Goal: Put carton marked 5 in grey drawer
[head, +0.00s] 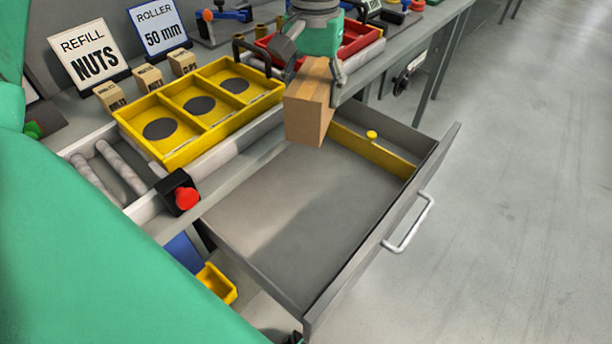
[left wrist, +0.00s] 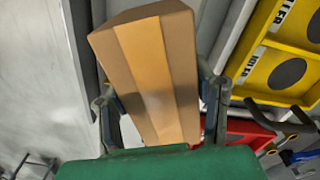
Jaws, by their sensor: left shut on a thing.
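A brown carton (head: 308,108) with a lighter tape band hangs in my left gripper (head: 315,68), over the far inner end of the drawer in the head view. The carton also fills the middle of the left wrist view (left wrist: 150,75), between the two dark fingers of the left gripper (left wrist: 160,105). No number shows on its visible faces. The grey drawer (head: 290,215) is pulled out, with a bare floor and a yellow strip (head: 375,150) along its far side. My right gripper is not in view.
A yellow three-part tray (head: 165,160) with dark discs stands beside the drawer on the bench. Several small cartons (head: 147,77) and signs stand behind it. A red button (head: 187,197) sits near the drawer's left corner. A red bin (head: 355,38) is behind the gripper.

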